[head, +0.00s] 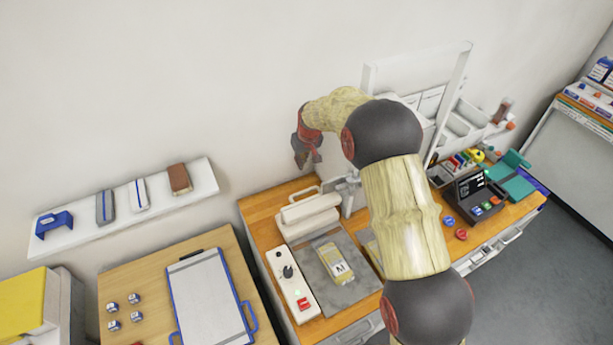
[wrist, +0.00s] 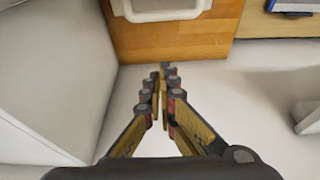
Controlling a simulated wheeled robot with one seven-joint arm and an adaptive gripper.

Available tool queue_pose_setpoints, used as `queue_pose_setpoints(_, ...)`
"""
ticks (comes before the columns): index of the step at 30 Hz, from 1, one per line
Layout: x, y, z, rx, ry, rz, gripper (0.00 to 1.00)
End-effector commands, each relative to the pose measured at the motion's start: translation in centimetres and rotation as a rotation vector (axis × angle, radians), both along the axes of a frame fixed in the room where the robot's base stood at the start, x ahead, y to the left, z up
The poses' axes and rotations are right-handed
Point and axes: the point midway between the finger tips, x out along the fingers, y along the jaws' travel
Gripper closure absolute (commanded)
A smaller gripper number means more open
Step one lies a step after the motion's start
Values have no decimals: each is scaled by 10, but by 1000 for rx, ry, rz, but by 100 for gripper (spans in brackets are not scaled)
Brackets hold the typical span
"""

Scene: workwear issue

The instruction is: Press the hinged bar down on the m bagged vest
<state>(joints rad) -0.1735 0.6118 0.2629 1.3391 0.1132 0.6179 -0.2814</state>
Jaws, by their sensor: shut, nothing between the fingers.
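The bagged vest (head: 333,262), a yellowish packet with a white M label, lies flat on a grey plate (head: 362,291) on the wooden bench. A thick white bar (head: 311,216) stands at the back end of the plate, apart from the packet and looking raised. A pale loop, which may be its handle, shows behind it and at the top of the wrist view (wrist: 165,14). My gripper (head: 309,164) is high near the wall, behind and above the bar. In the wrist view its fingers (wrist: 163,76) are shut and empty, touching nothing visible.
A white control strip (head: 291,285) with a dark knob and red button lies left of the plate. My arm hides part of the bench to the right. A white rack (head: 462,75) rises behind it. A clipboard (head: 207,300) lies on the left table below a wall shelf (head: 125,207).

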Motion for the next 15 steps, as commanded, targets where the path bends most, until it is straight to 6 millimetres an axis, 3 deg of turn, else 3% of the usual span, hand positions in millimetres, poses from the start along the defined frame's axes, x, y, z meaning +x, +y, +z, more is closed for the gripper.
queue_pose_setpoints(5, 2, 1, -16, -5, 5, 13, 100)
queue_pose_setpoints(15, 18, 8, -70, -6, 5, 11, 100)
